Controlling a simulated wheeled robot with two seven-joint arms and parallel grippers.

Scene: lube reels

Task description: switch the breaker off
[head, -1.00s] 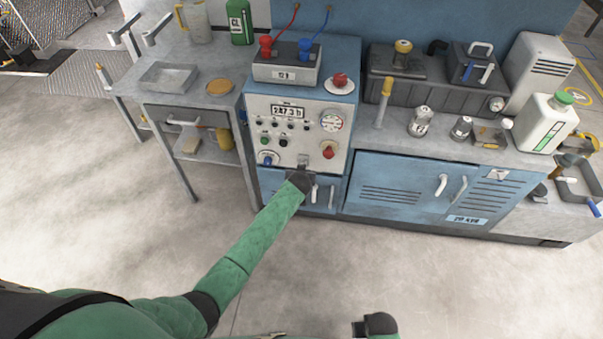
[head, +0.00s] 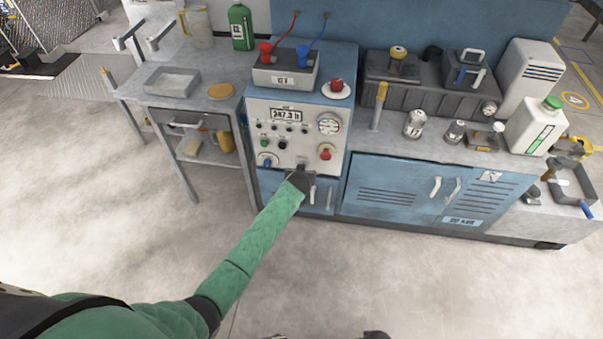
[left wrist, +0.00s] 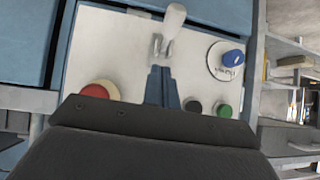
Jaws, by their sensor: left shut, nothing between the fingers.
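The grey control panel (head: 312,137) stands on the front of the blue cabinet. In the left wrist view, a lever with a pale handle (left wrist: 174,20) and metal bracket sits on the panel, the handle pointing to the top of the picture. No label shows which control is the breaker. My left gripper (left wrist: 161,75) is shut and empty, its tips right at the lever's bracket; I cannot tell whether they touch. In the head view, my left gripper (head: 300,174) is at the panel's lower edge and hides most of the lever. My right gripper is not visible.
Near the lever are a red knob (left wrist: 100,92), a green button (left wrist: 224,110), a black button (left wrist: 193,105) and a blue knob (left wrist: 233,57). A metal side table (head: 180,92) stands left, a worktop with cabinets (head: 400,190) right. The floor in front is clear.

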